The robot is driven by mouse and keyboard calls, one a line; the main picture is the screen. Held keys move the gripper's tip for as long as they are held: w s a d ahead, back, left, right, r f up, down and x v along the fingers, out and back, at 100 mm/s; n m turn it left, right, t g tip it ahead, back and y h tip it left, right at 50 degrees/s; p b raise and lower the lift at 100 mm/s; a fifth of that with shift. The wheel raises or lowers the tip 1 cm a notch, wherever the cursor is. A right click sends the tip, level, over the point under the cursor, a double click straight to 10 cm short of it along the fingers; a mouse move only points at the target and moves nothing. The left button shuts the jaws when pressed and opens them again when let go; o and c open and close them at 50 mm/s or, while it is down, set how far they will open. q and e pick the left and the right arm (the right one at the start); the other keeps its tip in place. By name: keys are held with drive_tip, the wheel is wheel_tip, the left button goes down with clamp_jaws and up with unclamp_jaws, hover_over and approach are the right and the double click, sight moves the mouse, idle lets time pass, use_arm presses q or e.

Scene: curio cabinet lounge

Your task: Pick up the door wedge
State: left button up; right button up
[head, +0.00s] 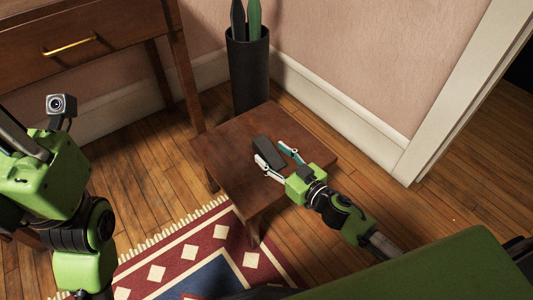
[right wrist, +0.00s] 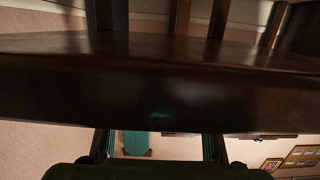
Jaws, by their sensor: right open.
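The door wedge (head: 264,147), a small dark grey block, lies on the small brown wooden table in the head view. My right gripper (head: 270,152) is open above the tabletop, its two pale fingers reaching toward the wedge. The wedge's near end shows between the fingertips; I cannot tell whether either finger touches it. In the right wrist view a wide dark brown band fills the middle, and the finger parts show low down at either side; I cannot make out the wedge there. My left arm is at the left of the head view, but its fingers do not show.
The small table (head: 222,148) stands on a wood floor beside a patterned rug (head: 205,255). A dark cylindrical holder (head: 249,75) with tall green items stands behind it. A wooden desk (head: 95,40) is at upper left. The wall and a door frame (head: 455,95) are at right.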

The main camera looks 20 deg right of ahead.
sight(263, 145)
drive_tip(key=shift+x, duration=1.1)
drive_tip(key=c, duration=1.2)
